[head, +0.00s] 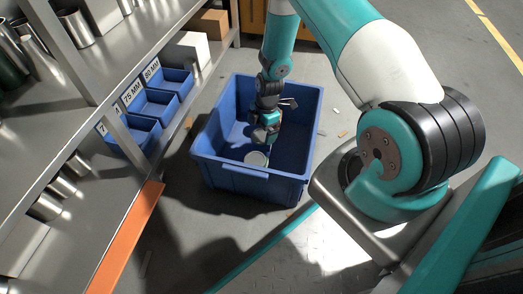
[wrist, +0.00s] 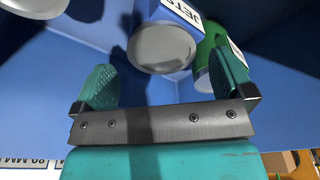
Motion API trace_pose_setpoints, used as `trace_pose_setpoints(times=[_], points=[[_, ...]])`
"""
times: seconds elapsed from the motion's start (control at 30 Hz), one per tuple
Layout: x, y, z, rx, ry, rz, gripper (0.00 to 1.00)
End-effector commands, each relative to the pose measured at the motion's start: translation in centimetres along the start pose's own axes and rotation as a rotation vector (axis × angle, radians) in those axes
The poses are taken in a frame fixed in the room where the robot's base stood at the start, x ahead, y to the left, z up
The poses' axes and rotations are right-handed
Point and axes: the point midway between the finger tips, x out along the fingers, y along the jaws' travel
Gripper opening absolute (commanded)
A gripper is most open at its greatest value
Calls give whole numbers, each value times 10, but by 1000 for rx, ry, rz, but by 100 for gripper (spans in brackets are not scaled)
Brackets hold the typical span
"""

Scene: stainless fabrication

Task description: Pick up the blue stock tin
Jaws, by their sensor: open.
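The blue stock tin (wrist: 165,42) shows in the wrist view with its round grey end toward me and part of a white label reading "JETS". It lies ahead of my gripper (wrist: 164,66), roughly between the two green finger pads but nearer the right one. The jaws are open and nothing is held. A green tin (wrist: 204,62) stands just right of the blue one, partly behind the right finger. In the head view my gripper (head: 264,138) reaches down into the blue crate (head: 250,172). One pale round tin end (head: 257,158) shows below it; its body colour is hidden.
Another tin (wrist: 32,6) is cut off at the wrist view's upper left. The crate walls surround my gripper. A metal shelf with an orange edge (head: 127,236) and small blue bins (head: 161,103) stands left. Small scraps lie on the floor right of the crate.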

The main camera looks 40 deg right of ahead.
Motion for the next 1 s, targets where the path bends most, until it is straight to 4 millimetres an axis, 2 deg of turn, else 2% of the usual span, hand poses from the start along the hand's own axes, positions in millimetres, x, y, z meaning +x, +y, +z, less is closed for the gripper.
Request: trace_pose_setpoints(times=[0.03, 0.27, 0.6, 0.9, 1.0], points=[[9, 0, 0, 0, 0, 0, 100], [18, 0, 1, 1, 0, 0, 100], [62, -2, 4, 1, 1, -1, 100], [63, -2, 3, 1, 0, 0, 100], [63, -2, 3, 1, 0, 0, 77]])
